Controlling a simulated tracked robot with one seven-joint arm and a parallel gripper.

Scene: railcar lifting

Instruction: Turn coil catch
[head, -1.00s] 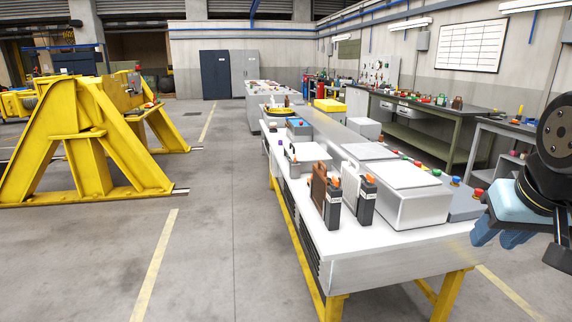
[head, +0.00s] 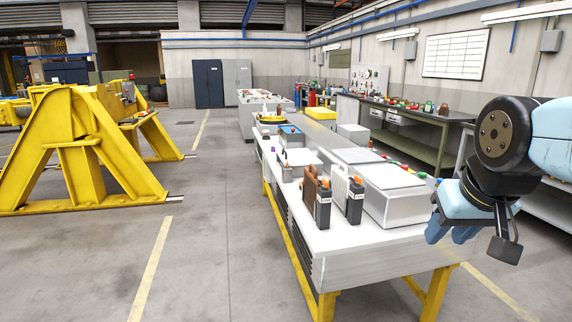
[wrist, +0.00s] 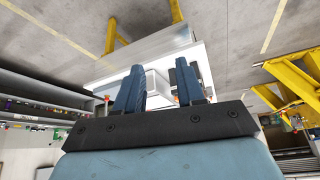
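I cannot pick out a coil catch in either view; it may be too small or hidden. My gripper (head: 452,228) hangs at the right end of the white-topped bench (head: 350,247) in the head view, apart from the things on it. In the wrist view the two blue fingers of my gripper (wrist: 159,68) stand wide apart, with nothing held between them. The bench (wrist: 205,62) shows upside down beyond the fingers. A large yellow stand (head: 83,150) is on the floor at the left; it also shows at the right of the wrist view (wrist: 292,88).
Grey boxes (head: 393,205) and dark upright units with orange tops (head: 322,212) stand on the near bench. A green workbench (head: 425,153) runs along the right wall. Clear floor (head: 210,235) lies between the yellow stand and the bench.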

